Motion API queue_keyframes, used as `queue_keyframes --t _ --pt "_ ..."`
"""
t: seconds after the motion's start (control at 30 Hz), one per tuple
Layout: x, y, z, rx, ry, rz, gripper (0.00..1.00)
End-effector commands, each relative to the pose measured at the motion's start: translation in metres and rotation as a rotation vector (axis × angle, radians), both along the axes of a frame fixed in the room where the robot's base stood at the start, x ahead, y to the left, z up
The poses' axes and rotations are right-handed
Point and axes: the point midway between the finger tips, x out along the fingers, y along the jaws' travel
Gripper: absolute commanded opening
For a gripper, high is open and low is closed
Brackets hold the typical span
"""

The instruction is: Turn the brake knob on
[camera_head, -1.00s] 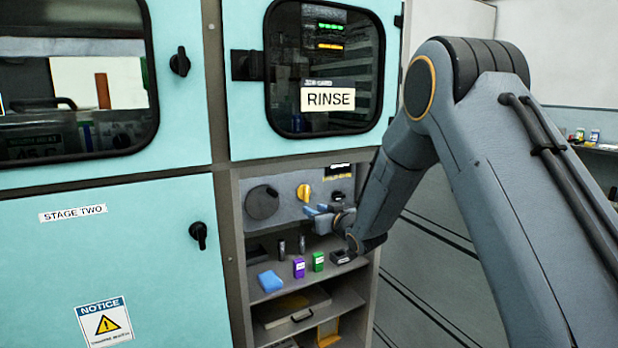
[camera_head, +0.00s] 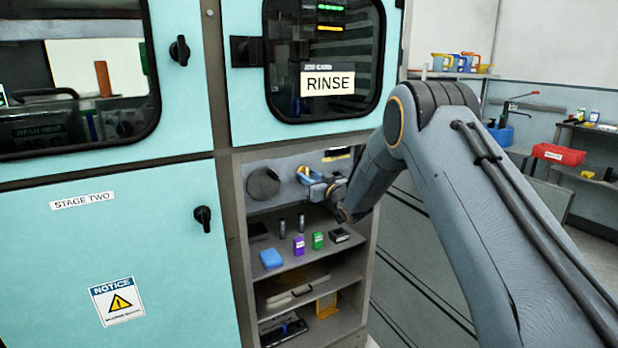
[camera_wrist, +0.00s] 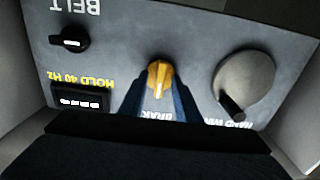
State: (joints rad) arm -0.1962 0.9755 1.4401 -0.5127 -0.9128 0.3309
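The yellow brake knob (camera_wrist: 158,78) is in the middle of the wrist view, on a grey panel, with its pointer line facing the lower edge of the picture. A partly covered label beside it begins "BRAK", upside down. My gripper (camera_wrist: 158,92) is open, with its blue fingers on either side of the knob. I cannot tell whether they touch it. In the head view my gripper (camera_head: 312,184) is at the panel and hides most of the yellow knob (camera_head: 303,173).
On the panel are a large grey hand wheel (camera_wrist: 245,88), a black belt knob (camera_wrist: 70,40) and a display marked "HOLD 40 Hz" (camera_wrist: 80,101). Below, a shelf holds a blue block (camera_head: 271,258), a purple box (camera_head: 299,246) and a green box (camera_head: 317,240). The rinse door (camera_head: 245,100) is above.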

Motion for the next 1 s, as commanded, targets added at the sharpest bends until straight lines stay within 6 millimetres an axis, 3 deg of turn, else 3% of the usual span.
queue_keyframes --t 0.27,0.43,0.47,1.0 --pt "0.0012 0.0007 0.0001 -0.001 0.001 0.000 0.30" --pt "0.0012 0.0006 0.0002 0.000 0.000 -0.001 0.01" --pt "0.0012 0.0006 0.0001 -0.001 0.001 -0.001 0.00" --pt "0.0017 0.0007 -0.0001 -0.109 -0.075 -0.001 0.00"
